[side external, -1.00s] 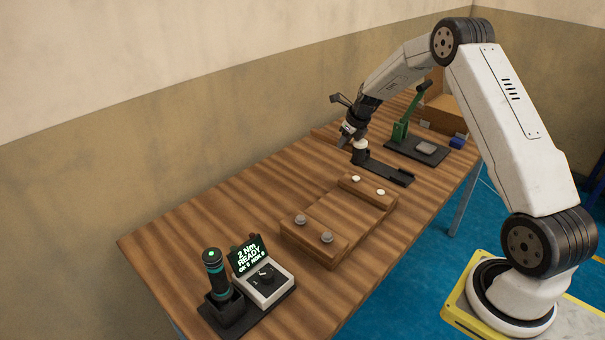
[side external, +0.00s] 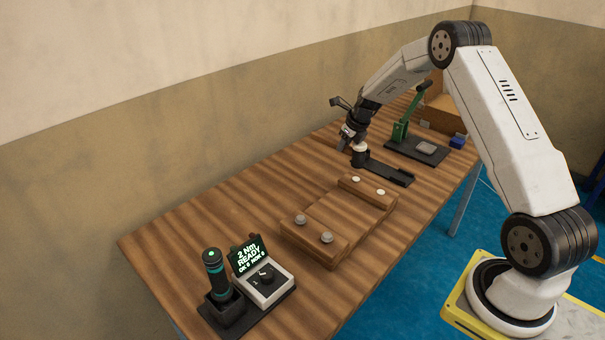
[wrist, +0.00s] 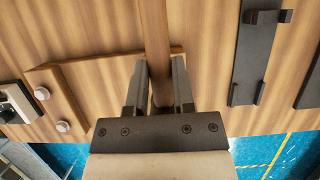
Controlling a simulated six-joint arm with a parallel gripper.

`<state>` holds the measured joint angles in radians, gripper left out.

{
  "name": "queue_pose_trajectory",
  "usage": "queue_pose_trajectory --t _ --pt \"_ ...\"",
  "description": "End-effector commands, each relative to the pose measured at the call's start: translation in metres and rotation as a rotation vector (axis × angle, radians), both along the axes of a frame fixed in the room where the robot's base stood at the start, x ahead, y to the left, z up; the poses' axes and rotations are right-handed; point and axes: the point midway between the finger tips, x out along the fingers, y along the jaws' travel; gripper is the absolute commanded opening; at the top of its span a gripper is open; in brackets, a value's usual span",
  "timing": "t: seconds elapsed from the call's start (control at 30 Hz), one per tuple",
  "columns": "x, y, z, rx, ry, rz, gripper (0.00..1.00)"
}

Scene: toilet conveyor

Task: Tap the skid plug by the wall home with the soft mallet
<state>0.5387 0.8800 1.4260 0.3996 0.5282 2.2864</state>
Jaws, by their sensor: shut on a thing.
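My gripper (side external: 355,140) is shut on the soft mallet, over the far part of the bench. In the wrist view the mallet's wooden handle (wrist: 154,40) runs between my gripper's fingers (wrist: 158,85). A pale part, probably the mallet's head (side external: 360,148), shows just below the gripper near the black cradle. The wooden skid pallet (side external: 335,215) lies nearer the camera. Its near block has a grey plug on the wall side (side external: 300,220) and another grey plug (side external: 326,238) away from the wall. Its far block has two pale plugs (side external: 355,178). My gripper hides part of the pallet in the wrist view.
The black cradle (side external: 390,172) lies beside the gripper. Behind it are a green lever press (side external: 402,130) and a cardboard box (side external: 445,115). A driver in its holder (side external: 215,275) and a torque display (side external: 247,252) stand at the near end. The wall-side strip of bench is clear.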

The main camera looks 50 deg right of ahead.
Motion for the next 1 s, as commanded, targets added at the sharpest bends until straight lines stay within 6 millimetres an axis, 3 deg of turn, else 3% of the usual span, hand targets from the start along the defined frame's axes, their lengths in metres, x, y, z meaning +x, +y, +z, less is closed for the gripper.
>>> queue_pose_trajectory --t 0.57,1.0 --pt "0.001 0.0 0.009 -0.001 -0.003 0.0 0.0" --pt "0.0 0.0 0.044 -0.003 -0.009 -0.001 0.0"
